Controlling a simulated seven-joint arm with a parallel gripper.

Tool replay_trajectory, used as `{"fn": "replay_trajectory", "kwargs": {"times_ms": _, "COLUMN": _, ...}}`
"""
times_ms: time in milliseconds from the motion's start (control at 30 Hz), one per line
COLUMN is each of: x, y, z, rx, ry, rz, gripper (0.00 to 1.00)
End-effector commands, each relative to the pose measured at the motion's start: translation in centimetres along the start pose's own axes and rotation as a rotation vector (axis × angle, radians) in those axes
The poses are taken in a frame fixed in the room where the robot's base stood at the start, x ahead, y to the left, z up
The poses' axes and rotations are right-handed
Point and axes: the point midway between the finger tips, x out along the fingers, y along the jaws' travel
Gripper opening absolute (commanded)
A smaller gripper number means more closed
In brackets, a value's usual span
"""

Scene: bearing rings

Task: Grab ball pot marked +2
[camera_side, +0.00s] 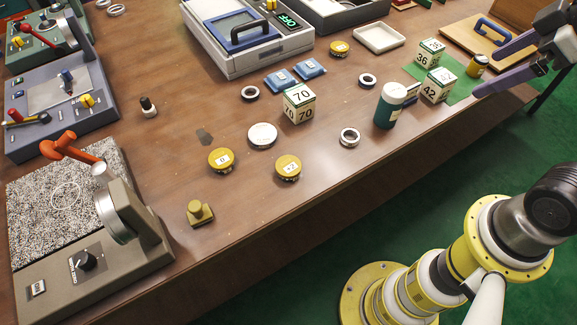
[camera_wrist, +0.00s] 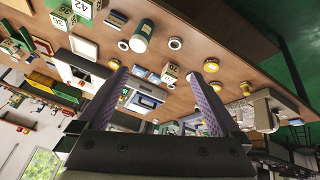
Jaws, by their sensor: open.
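The ball pot marked +2 (camera_side: 288,168) is a low, round yellow pot with a white label on top. It stands on the brown table near the front edge in the side view. A similar yellow pot marked 0 (camera_side: 221,160) stands to its left. My gripper (camera_side: 487,73) is open at the upper right of the side view, well away from the +2 pot. In the wrist view my gripper (camera_wrist: 158,76) shows two spread purple fingers with nothing held.
A white disc (camera_side: 262,136), a bearing ring (camera_side: 349,137) and a cube marked 70 (camera_side: 299,103) stand around the +2 pot. A green bottle (camera_side: 390,105) stands toward my gripper. A yellow knobbed block (camera_side: 200,212) lies front left. Machines line the left side.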

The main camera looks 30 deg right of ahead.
Motion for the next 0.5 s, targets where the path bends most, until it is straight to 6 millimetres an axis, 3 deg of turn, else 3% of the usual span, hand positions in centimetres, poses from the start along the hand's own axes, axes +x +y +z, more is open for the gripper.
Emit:
{"fn": "replay_trajectory", "kwargs": {"times_ms": 267, "x": 2.2, "y": 0.0, "z": -8.6, "rx": -0.428, "ry": -0.047, "rz": -0.092, "gripper": 1.00}}
{"fn": "replay_trajectory", "kwargs": {"times_ms": 367, "x": 4.5, "y": -1.1, "z": -12.1, "rx": -0.599, "ry": -0.069, "rz": -0.144, "gripper": 1.00}}
{"fn": "replay_trajectory", "kwargs": {"times_ms": 500, "x": 8.7, "y": -4.0, "z": -16.3, "rx": -0.825, "ry": -0.106, "rz": -0.228, "gripper": 1.00}}
